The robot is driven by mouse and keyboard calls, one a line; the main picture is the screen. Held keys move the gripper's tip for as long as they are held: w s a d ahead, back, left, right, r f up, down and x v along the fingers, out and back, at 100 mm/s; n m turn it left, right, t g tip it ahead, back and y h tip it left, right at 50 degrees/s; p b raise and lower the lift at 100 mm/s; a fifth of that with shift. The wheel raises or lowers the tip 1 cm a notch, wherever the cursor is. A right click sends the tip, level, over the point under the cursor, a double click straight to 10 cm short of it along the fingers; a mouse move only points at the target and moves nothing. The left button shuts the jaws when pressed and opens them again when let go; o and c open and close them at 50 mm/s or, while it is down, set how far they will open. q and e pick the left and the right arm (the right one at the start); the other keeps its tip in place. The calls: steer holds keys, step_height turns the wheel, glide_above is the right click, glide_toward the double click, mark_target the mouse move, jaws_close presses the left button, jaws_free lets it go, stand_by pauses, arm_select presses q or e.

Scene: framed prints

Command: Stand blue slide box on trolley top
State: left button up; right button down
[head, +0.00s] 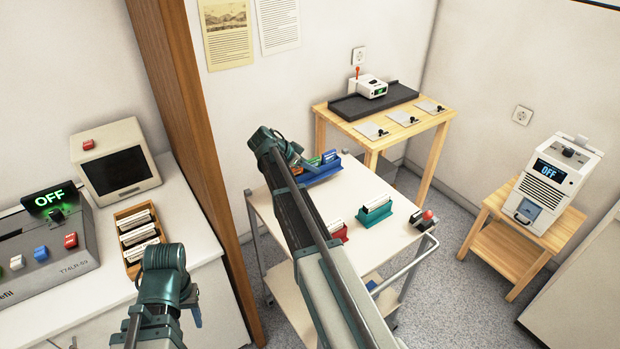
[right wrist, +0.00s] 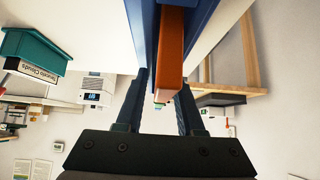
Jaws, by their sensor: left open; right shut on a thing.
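The blue slide box (head: 325,175) is at the back left of the white trolley top (head: 368,185), with several coloured pieces in it. My right gripper (head: 297,163) is shut on it; in the right wrist view, its blue sides (right wrist: 203,25) and an orange-red piece (right wrist: 170,50) lie at the fingers (right wrist: 160,95). The right arm crosses over the trolley and hides part of the top. I cannot tell whether the box's underside touches the top. My left gripper (head: 165,285) is open and empty beside the left counter; its fingertips are mostly hidden.
A teal box (head: 375,214) and a red box (head: 338,233) stand on the trolley, with a red-knobbed device (head: 424,220) at its right edge. A wooden tray (head: 133,213) of slides is on the left counter. A wooden post (head: 195,130) stands between counter and trolley.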

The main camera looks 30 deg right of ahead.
mark_target(305, 172)
step_height(305, 172, down, 4)
steer(key=b, duration=0.3)
steer(key=shift+r, duration=0.25)
steer(key=c, duration=0.5)
jaws_free()
steer(key=shift+a+r, duration=0.15)
steer(key=shift+r, duration=0.1)
steer(key=p+v, duration=0.7)
steer(key=v, duration=0.3)
steer(key=shift+p, duration=0.3)
steer(key=shift+s+a+r+p, duration=0.1)
steer(key=shift+a+r+p, duration=0.35)
steer(key=shift+a, duration=0.1)
